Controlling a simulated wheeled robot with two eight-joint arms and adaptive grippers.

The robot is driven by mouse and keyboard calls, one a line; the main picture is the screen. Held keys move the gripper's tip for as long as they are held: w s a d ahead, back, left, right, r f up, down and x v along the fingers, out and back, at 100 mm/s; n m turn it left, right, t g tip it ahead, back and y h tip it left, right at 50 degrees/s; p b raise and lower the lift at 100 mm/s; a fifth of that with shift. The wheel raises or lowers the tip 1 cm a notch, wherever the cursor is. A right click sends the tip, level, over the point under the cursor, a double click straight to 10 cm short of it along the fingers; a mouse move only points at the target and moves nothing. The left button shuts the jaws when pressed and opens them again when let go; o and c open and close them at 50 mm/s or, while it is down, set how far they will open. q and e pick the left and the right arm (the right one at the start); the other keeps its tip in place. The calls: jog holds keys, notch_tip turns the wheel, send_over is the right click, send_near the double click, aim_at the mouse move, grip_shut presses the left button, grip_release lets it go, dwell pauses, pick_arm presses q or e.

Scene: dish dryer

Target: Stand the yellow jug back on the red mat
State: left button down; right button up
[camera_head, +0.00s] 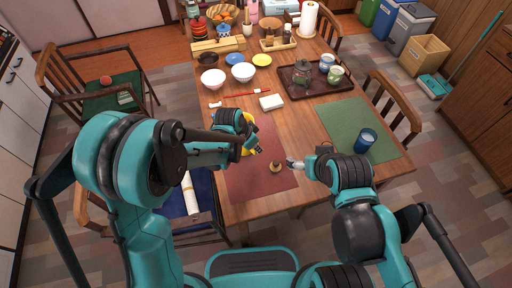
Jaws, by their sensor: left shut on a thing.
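The yellow jug (249,149) shows only in part, at the far end of the red mat; my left gripper (254,146) covers much of it. My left gripper is shut on the jug. I cannot tell whether the jug is upright or tilted, or whether it touches the table. The red mat (262,187) lies flat at the near left of the table. My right gripper (295,163) is low over the table near the mat's right edge, and its opening is too small to make out.
A small brown wooden piece (277,167) sits on the red mat between the grippers. A blue cup (365,140) stands on the green mat (340,118) at right. A dark tray (292,90) with a teapot and cups, several bowls and a white block (271,102) lie farther back.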

pick_arm(q)
jog(key=shift+f, duration=0.1)
jog(key=c, duration=1.6)
grip_release()
